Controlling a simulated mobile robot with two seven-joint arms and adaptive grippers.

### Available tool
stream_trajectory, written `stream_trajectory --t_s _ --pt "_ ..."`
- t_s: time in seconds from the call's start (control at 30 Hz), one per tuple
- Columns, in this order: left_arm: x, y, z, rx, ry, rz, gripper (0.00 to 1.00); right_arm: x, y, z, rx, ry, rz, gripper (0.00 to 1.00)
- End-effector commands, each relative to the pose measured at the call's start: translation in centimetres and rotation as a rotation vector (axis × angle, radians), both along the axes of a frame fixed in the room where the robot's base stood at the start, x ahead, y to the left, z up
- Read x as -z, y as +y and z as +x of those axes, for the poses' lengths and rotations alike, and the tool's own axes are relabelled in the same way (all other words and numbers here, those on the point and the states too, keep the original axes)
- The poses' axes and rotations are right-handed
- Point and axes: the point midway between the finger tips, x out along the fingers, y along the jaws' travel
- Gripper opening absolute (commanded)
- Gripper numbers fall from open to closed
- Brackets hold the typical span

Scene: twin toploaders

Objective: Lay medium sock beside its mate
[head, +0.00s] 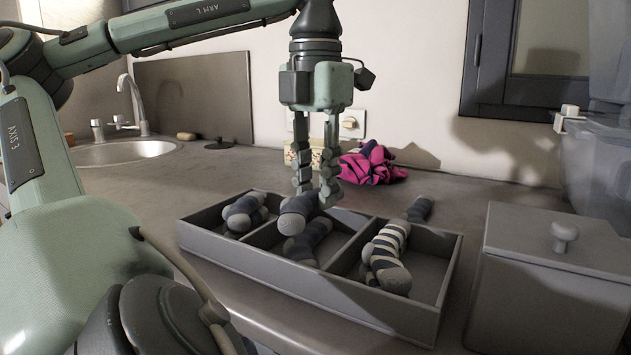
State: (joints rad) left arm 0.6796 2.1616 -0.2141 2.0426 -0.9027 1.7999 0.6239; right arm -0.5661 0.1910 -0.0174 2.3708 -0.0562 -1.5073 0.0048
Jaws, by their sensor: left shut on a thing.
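My left gripper (316,196) points down over the middle of a grey three-compartment tray (310,283). It is shut on a blue-grey sock (297,213) with a paler end, held at the height of the tray's rim over the middle compartment. A similar blue-grey sock (306,246) lies in that compartment, just below and partly hidden by the held one; I cannot tell if they touch. Smaller blue-grey socks (243,212) lie in the left compartment. Navy-and-cream striped socks (388,252) lie in the right compartment. My right gripper is not in view.
A dark grey sock (420,209) lies behind the tray's right part. A pink and navy cloth (372,165) is bunched near the wall. A lidded grey box (550,280) stands right of the tray. A sink (125,151) is at back left. Counter behind the tray's right side is mostly clear.

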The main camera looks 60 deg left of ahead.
Motion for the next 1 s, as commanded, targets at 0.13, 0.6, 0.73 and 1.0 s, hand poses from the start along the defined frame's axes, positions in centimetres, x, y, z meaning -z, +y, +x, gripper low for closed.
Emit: stream_trajectory --t_s 0.13,0.6,0.73,1.0 --pt "0.0 0.0 0.0 0.000 0.000 0.000 0.09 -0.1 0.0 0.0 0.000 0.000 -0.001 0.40" --pt "0.0 0.0 0.0 0.000 0.000 0.000 0.49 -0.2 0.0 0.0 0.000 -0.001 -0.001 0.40" --pt "0.0 0.0 0.0 0.000 0.000 0.000 0.49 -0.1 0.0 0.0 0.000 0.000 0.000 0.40" --pt "-2.9 0.1 0.1 -0.003 -0.002 0.001 0.49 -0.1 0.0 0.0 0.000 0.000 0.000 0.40"
